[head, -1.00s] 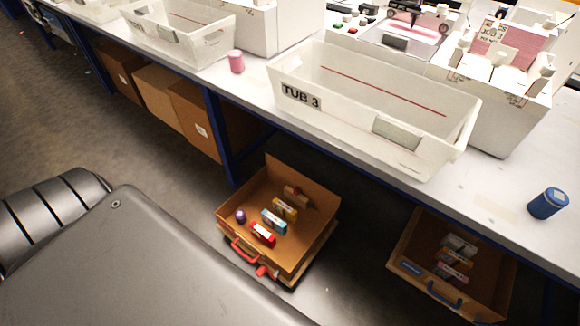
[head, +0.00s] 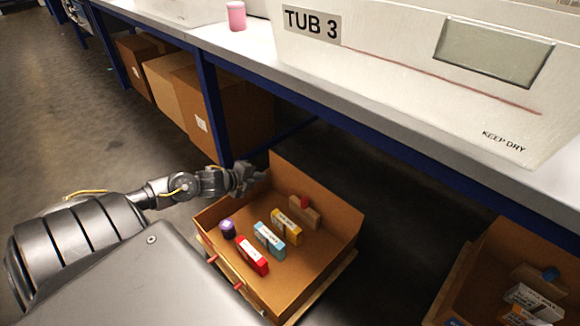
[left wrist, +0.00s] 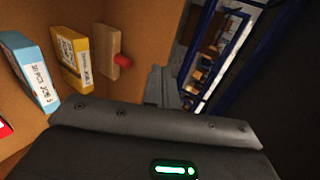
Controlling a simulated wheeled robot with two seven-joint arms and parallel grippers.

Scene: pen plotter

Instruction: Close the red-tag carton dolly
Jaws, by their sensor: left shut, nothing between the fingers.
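The red-tag carton dolly (head: 205,215) is an open brown carton on a low base, standing on the floor partly under the bench. Its back panel (head: 325,200) stands up. Red parts (head: 238,286) show at its front, partly hidden by my body. Inside are a red box (head: 252,255), a blue box (head: 270,238), a yellow box (head: 286,225), a purple item (head: 228,228) and a brown block with a red knob (head: 304,209). The block also shows in the left wrist view (left wrist: 108,52). My left gripper (head: 256,176) is shut and empty by the carton's back left corner. My right gripper is out of view.
A second open carton (head: 490,262) stands at the lower right. The bench edge (head: 350,110) and its blue leg (head: 211,120) are close behind the carton. TUB 3 (head: 400,70) sits on the bench. Closed boxes (head: 180,90) stand under it at the left.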

